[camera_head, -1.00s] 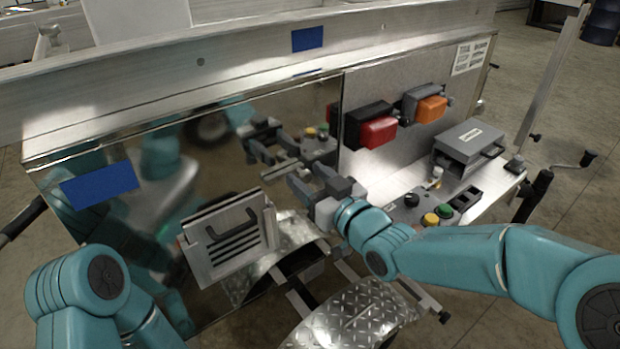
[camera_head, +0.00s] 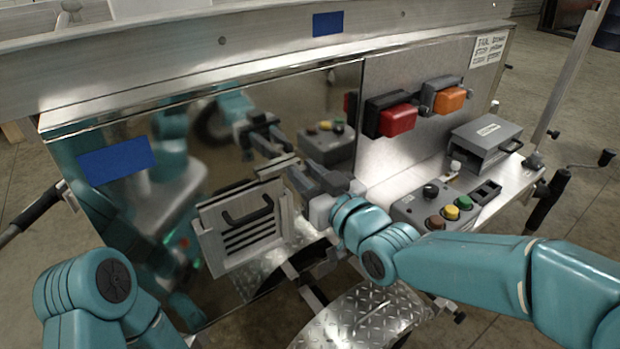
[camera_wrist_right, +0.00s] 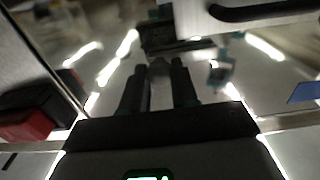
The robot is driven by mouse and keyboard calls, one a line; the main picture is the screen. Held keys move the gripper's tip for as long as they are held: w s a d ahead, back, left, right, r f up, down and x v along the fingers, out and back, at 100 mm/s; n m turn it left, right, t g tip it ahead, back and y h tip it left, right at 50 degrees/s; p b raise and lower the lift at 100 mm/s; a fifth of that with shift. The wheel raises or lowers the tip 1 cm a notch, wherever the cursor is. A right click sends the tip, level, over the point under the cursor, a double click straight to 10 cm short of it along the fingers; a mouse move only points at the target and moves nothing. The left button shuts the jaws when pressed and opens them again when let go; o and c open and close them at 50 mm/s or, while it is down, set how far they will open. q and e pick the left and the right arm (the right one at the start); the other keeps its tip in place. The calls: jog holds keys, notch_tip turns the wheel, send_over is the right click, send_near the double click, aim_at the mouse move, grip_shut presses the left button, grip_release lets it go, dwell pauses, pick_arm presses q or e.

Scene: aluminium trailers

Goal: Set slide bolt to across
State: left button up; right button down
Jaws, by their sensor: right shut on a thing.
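My right gripper (camera_head: 296,176) reaches in front of the shiny metal panel, close to the upper right corner of a louvred plate with a dark handle (camera_head: 247,212). In the right wrist view its two dark fingers (camera_wrist_right: 160,72) are shut on a small pale grey piece (camera_wrist_right: 160,93), which I take for the slide bolt's knob. The fingers hide most of the bolt, so its exact position cannot be told. A short metal bar (camera_head: 277,166) shows just above the fingertips. My left arm shows at lower left; its gripper is out of the frame.
A red box (camera_head: 397,121) and an orange box (camera_head: 450,99) are mounted on the wall to the right. A control box with coloured buttons (camera_head: 437,208) and a grey case (camera_head: 486,136) sit on the ledge below. A tread-plate fender (camera_head: 365,318) lies below my right wrist.

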jog(key=shift+s+a+f, duration=0.1)
jog(key=shift+s+a, duration=0.05)
jog(key=shift+a, duration=0.1)
jog(key=c, duration=0.9)
grip_release()
jog(key=shift+o, duration=0.2)
jog(key=v, duration=1.6)
jog(key=shift+d+p, duration=0.25)
jog(key=shift+p, duration=0.2)
jog(key=shift+s, duration=0.1)
